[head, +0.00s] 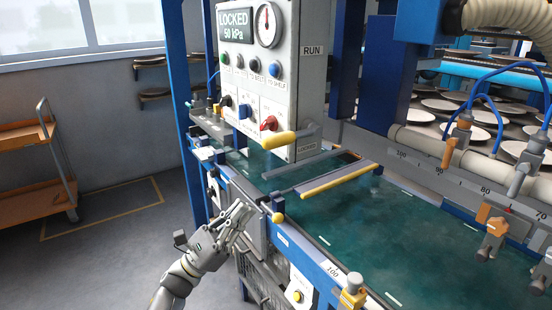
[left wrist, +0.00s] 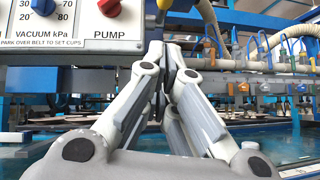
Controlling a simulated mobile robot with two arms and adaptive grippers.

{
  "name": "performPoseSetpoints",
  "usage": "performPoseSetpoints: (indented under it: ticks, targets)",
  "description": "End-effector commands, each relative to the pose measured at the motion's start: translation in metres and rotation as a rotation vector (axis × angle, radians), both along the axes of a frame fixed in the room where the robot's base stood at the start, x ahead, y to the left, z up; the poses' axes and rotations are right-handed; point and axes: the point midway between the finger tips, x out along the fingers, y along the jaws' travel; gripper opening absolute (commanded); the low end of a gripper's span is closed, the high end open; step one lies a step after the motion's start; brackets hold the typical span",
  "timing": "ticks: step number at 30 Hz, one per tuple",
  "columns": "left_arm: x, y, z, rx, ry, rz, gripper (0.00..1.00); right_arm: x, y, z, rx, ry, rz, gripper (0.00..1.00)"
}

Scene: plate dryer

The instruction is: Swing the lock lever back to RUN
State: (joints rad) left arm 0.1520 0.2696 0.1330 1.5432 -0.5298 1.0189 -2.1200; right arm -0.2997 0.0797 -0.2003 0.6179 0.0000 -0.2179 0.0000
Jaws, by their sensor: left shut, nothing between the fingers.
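The lock lever (head: 279,140) has a yellow grip and a grey arm on the lower right side of the control box. It lies low, by the LOCKED label (head: 306,148); the RUN label (head: 312,50) is higher on the same side. The display (head: 236,25) reads LOCKED, 50 kPa. My left gripper (head: 240,210) is shut and empty, below the lever and at the near edge of the belt, apart from the lever. In the left wrist view its closed fingers (left wrist: 172,62) fill the middle, with a yellow tip, likely the lever's, at the top edge. My right gripper is not in view.
The green belt (head: 400,240) runs below the box, with a grey and yellow bar frame (head: 340,180) above it. Blue posts stand beside the box. An orange cart (head: 30,170) stands at the left, with free floor between. Plates (head: 440,104) lie on the rack at right.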

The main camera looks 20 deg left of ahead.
Motion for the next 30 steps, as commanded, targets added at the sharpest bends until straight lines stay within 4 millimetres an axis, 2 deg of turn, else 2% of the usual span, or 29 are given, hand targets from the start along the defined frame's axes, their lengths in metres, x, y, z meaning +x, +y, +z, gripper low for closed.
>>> performPoseSetpoints:
  ticks: [7,11,24,30]
  targets:
    - [0.001,-0.001,0.002,-0.002,0.001,-0.001,0.00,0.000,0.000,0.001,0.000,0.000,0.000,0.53]
    - [0.008,-0.008,0.013,-0.003,0.000,-0.001,0.00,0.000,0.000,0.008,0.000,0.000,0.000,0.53]
    - [0.052,-0.055,0.077,-0.003,0.001,-0.001,0.00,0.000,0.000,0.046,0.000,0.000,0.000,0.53]
    - [0.048,-0.057,0.101,-0.002,0.003,0.000,0.00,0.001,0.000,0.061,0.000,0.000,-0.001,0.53]
